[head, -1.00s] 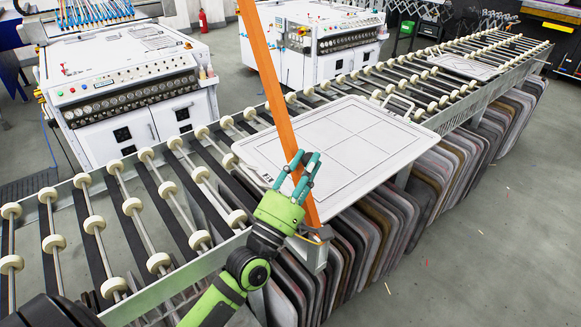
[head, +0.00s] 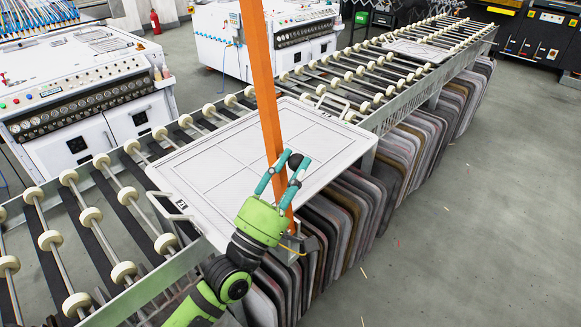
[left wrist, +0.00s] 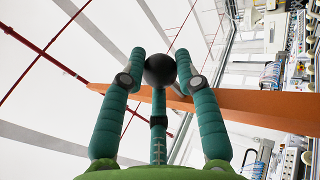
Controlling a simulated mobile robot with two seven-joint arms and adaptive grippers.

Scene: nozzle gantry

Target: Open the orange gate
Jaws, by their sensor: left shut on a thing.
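The orange gate (head: 266,95) is a long bar that stands steeply raised in the head view, leaning slightly left at its top. Its lower end is at the near edge of the roller conveyor, in front of the white tray. My left gripper (head: 284,172) is at the lower part of the bar. Its teal fingers are shut on a black ball knob (head: 295,160). In the left wrist view the knob (left wrist: 160,70) sits between the fingertips, with the orange bar (left wrist: 250,104) crossing behind. My right gripper is not in view.
A white tray (head: 215,170) lies on the roller conveyor (head: 85,215). Several grey panels (head: 372,195) stand upright beneath it. White machines (head: 75,95) stand behind the conveyor. The floor at the right (head: 480,240) is mostly clear.

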